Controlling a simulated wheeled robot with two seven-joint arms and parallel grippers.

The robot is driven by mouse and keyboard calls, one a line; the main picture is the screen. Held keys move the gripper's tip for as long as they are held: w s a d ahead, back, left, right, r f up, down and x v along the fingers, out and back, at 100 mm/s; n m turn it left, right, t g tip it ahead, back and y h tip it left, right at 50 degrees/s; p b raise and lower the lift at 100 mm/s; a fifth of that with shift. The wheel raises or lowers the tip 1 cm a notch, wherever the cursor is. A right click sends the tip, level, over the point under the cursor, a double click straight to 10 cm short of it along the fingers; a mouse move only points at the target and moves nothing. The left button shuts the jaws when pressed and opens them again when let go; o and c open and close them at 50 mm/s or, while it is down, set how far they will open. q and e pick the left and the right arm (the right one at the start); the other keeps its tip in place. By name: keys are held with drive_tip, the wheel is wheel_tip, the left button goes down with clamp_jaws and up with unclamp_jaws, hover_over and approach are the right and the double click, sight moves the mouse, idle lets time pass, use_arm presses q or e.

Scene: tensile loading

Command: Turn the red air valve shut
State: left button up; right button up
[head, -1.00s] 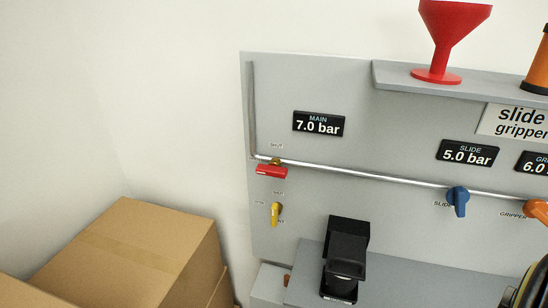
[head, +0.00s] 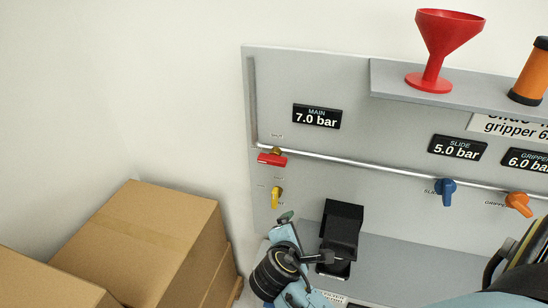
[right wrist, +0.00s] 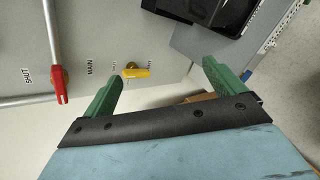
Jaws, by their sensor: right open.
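The red air valve (head: 272,159) sits on the pipe at the left end of the grey panel, its handle lying nearly along the pipe, below a small SHUT label. It also shows in the right wrist view (right wrist: 61,85), left of the fingers. The MAIN display (head: 316,117) reads 7.0 bar. My right gripper (head: 286,216) is low in front of the panel, below the valves. In the right wrist view its green fingers (right wrist: 161,79) are spread and empty, apart from the red valve. My left gripper is not in view.
A yellow valve (head: 276,197) is just below the red one; in the right wrist view it shows between the fingers (right wrist: 136,72). A black device (head: 341,230) stands right of my gripper. Blue (head: 445,190) and orange valves (head: 518,203) are further right. Cardboard boxes (head: 140,245) stand left.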

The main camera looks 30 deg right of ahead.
drive_tip(key=w+r+n+t+h, duration=0.2)
drive_tip(key=w+r+n, duration=0.2)
drive_tip(key=w, duration=0.1)
drive_tip(key=n+t+h, duration=0.3)
drive_tip(key=n, duration=0.5)
approach(272, 160)
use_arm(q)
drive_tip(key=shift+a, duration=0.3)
use_arm(e)
drive_tip(key=x, duration=1.2)
drive_tip(key=shift+w+f, duration=0.25)
drive_tip(key=shift+f, duration=0.25)
drive_tip(key=shift+d, duration=0.15)
drive_tip(key=c, duration=1)
